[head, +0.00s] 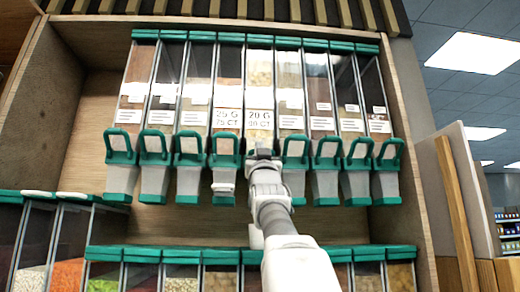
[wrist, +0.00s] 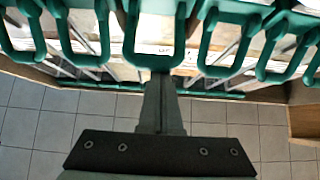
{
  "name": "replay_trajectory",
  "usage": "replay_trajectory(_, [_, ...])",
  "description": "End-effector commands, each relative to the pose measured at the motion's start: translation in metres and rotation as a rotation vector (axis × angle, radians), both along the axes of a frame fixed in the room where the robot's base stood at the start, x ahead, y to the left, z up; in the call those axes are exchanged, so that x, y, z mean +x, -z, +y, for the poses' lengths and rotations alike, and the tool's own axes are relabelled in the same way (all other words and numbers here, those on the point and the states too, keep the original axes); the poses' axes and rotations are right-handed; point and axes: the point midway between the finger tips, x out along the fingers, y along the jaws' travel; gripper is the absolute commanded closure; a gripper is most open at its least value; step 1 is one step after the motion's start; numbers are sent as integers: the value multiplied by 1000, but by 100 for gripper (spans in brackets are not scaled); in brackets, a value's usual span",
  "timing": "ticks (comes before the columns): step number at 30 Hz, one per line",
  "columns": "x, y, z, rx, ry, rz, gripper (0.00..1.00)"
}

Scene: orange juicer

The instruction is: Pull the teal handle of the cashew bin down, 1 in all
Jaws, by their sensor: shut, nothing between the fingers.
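A row of clear bins with teal handles hangs in the wooden case. The bin with pale, cream-coloured contents (head: 259,75), which look like cashews, bears a "20 G" label; its contents are not certain. My gripper (head: 262,153) is in front of that bin's lower part and hides most of its handle. In the wrist view the teal handle (wrist: 155,61) is a loop at the top centre. My gripper (wrist: 160,80) also shows there, its fingers shut and empty, their tips at or just below the loop's bar. I cannot tell whether they touch.
Similar teal handles stand close on both sides, such as the left neighbour (head: 225,150) and the right neighbour (head: 295,148). A lower row of bins (head: 215,256) runs below. Bare wooden backing (head: 180,220) lies between the rows. The case's right side wall (head: 410,130) bounds the row.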

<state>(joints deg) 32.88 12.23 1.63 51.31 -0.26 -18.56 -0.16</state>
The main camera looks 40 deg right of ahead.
Motion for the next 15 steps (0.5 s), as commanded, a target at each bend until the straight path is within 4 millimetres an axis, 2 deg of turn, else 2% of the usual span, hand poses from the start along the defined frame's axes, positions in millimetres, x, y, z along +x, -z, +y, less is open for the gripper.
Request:
replay_trajectory(1, [6,7,-4,9,0,15,100])
replay_trajectory(15, [5,12,-3,10,0,17,100])
